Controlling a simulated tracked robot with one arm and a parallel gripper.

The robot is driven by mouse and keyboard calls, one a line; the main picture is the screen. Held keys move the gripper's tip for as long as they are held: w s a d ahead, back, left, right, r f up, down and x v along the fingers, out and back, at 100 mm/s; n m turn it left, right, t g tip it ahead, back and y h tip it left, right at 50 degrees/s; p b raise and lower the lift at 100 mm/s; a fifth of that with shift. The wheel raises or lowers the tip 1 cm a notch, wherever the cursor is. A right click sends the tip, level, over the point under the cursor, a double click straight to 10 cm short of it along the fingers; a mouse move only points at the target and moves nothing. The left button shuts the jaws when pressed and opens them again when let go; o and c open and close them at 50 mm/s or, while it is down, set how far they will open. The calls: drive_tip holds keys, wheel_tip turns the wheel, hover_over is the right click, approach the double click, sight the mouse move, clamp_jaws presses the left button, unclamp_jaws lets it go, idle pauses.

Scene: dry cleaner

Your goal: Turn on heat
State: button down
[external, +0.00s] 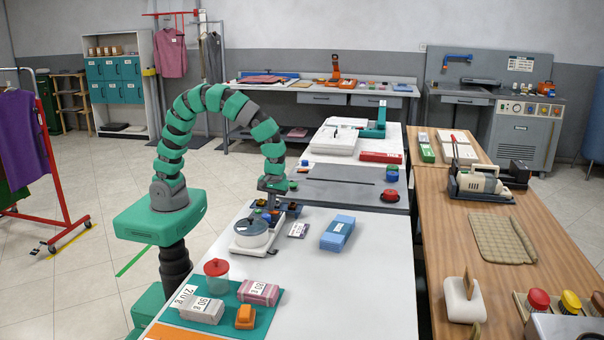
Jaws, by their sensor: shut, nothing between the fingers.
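A pale grey, round pan-like piece (251,234) sits on a low white base (248,250) on the white table. Behind it lies a dark panel (289,209) with small coloured parts on it, including blue and orange ones. My green and grey arm arches over from the left, and my gripper (271,204) points down at this panel, just behind the pan-like piece. The gripper is shut and appears empty. Its fingertips are small here, and I cannot tell whether they touch a part of the panel. No heat marking is readable.
A blue box (337,233) and a small labelled card (298,230) lie to the right. A green mat (262,318) in front holds a red-lidded jar (217,275), labelled packs and an orange block (245,317). A red button (390,196) stands farther back. The table's right front is clear.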

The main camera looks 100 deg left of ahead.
drive_tip(key=shift+s, duration=0.1)
idle(0.4)
drive_tip(key=shift+w+r+p, duration=0.15)
drive_tip(key=shift+w+p, duration=0.3)
drive_tip(key=shift+w, duration=0.45)
wheel_tip(320, 180, up, 14)
drive_tip(key=w+p, duration=0.1)
drive_tip(key=p, duration=0.1)
drive_tip(key=shift+w+p, duration=0.35)
drive_tip(key=shift+p, duration=0.05)
